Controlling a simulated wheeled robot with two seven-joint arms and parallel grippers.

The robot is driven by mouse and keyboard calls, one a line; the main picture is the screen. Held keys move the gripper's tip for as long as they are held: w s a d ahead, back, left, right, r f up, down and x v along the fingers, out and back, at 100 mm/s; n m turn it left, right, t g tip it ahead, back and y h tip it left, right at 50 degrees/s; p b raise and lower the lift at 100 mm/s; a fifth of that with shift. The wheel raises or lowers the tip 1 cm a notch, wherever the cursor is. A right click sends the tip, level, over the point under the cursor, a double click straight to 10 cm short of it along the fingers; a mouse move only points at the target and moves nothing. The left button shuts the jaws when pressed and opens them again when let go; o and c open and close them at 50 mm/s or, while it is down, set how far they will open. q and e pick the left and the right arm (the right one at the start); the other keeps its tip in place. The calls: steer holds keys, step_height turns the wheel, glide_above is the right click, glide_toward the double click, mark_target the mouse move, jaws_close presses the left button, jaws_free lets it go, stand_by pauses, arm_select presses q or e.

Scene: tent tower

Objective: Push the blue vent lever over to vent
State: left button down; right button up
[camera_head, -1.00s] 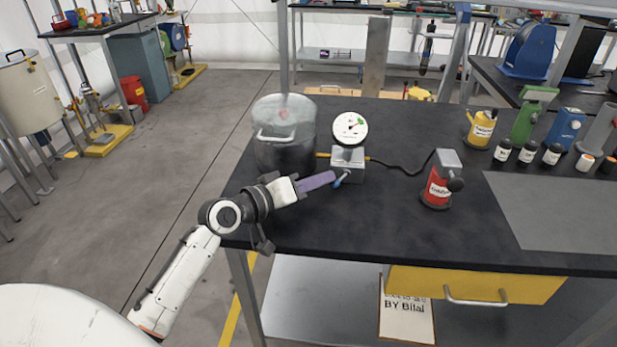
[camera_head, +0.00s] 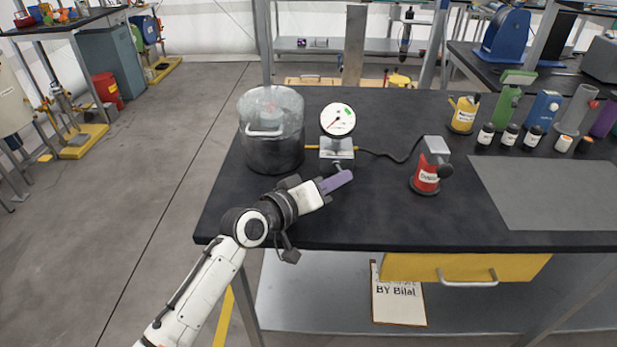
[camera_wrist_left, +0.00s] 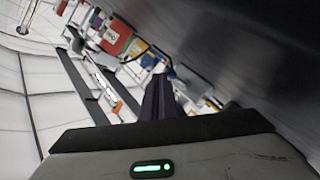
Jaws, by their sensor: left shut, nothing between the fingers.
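The valve block (camera_head: 337,153) stands on the black bench under a round white gauge (camera_head: 337,119) with a needle and a green mark. It joins the metal pot (camera_head: 274,150) on its left by a short brass pipe. My left gripper (camera_head: 347,177), with purple fingers, is shut and empty, low over the bench just in front of the block. The blue tip of the vent lever is not clearly visible now; the fingers may hide it. I cannot tell whether they touch the lever. In the left wrist view the shut dark fingers (camera_wrist_left: 160,98) point away. My right gripper is not in view.
Several small bottles and a grey mat (camera_head: 550,195) lie further right. The bench front is clear.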

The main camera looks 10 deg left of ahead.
arm_select(q)
steer(key=shift+s+a+r+p, duration=0.1)
steer(key=shift+a+r+p, duration=0.15)
steer(key=shift+r+p, duration=0.1)
steer(key=shift+s+a+r+p, duration=0.25)
steer(key=shift+a+r+p, duration=0.15)
steer(key=shift+r+p, duration=0.2)
steer(key=shift+s+a+r+p, duration=0.2)
steer(key=shift+a+r+p, duration=0.2)
steer(key=shift+r+p, duration=0.15)
steer(key=s+d, duration=0.1)
steer(key=s, duration=0.2)
steer(key=s+d+r, duration=0.1)
steer(key=s, duration=0.2)
steer(key=s+d, duration=0.1)
steer(key=s, duration=0.2)
steer(key=shift+s+r, duration=0.3)
